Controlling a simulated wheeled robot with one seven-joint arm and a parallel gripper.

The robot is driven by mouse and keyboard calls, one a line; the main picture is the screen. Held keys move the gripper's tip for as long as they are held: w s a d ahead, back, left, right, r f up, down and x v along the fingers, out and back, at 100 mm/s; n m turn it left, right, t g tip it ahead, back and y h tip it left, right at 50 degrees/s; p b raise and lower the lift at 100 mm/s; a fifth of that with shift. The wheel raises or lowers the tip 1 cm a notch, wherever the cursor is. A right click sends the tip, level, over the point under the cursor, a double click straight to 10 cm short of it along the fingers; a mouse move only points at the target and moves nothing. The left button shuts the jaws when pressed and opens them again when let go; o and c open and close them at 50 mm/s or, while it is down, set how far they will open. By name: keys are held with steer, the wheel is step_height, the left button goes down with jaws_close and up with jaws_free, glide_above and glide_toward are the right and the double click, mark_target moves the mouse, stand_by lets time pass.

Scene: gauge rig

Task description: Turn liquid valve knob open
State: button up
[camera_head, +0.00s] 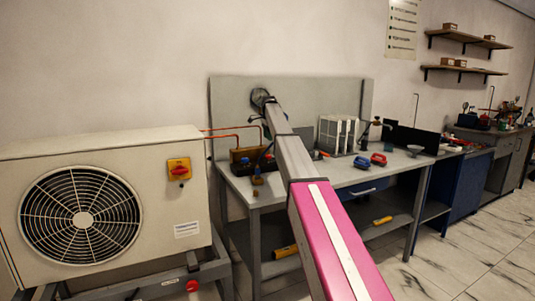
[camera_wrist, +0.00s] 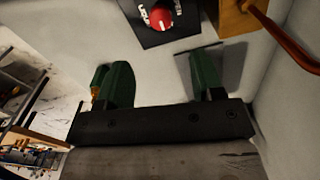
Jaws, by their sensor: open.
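A red knob (camera_wrist: 160,17) with a white mark sits on a black plate (camera_wrist: 143,30) with white lettering, at the top of the wrist view. The lettering is tilted and I cannot read it surely; the knob's upper part is cut by the frame edge. I take it for the liquid valve knob, but cannot confirm this. My gripper (camera_wrist: 158,68) is open, with two green fingers wide apart and nothing between them. The knob lies beyond the fingertips, apart from them. In the head view my arm reaches over the bench, and I cannot make out the knob or fingers clearly.
An orange-brown block (camera_wrist: 238,18) and a copper pipe (camera_wrist: 290,40) are close at the upper right of the wrist view. The bench (camera_head: 352,178) carries red and blue items and a rack. A fan unit (camera_head: 120,205) stands at the left.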

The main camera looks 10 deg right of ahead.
mark_target(269, 157)
step_height(269, 157, down, 11)
steer(key=shift+r, duration=0.1)
stand_by(0.5)
steer(key=c, duration=0.9)
